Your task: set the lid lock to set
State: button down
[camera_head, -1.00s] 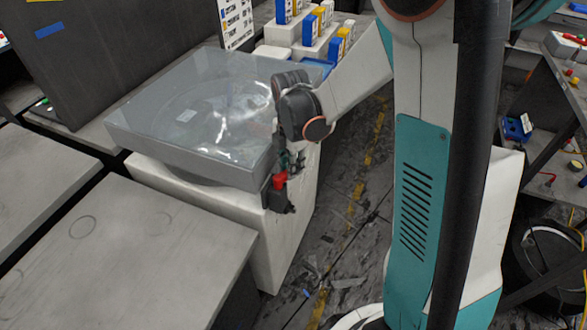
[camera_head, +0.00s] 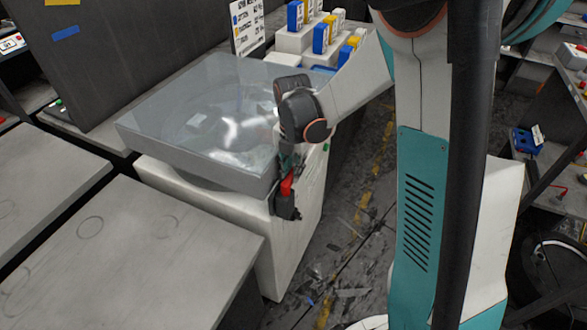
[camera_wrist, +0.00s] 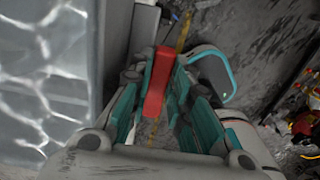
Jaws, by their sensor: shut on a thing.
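The lid lock shows as a red handle (camera_head: 287,185) on a dark block (camera_head: 287,206) at the front right corner of a white cabinet (camera_head: 262,245). A clear grey lid (camera_head: 205,120) covers the cabinet top and looks closed. My gripper (camera_head: 284,165) is at that corner, just beside the lid's edge. In the wrist view the red handle (camera_wrist: 159,82) stands between the teal-lined fingers of my gripper (camera_wrist: 158,100), which are shut on it. In the head view my wrist hides part of the lid's right edge. No set marking is readable.
Grey tables (camera_head: 120,250) stand at the left and front. A dark panel (camera_head: 110,50) stands behind the lid. Blue, yellow and white boxes (camera_head: 320,38) and a sign (camera_head: 247,22) are at the back. The floor right of the cabinet carries scattered debris (camera_head: 335,290).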

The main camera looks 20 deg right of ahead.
jog(key=c, duration=1.5)
grip_release()
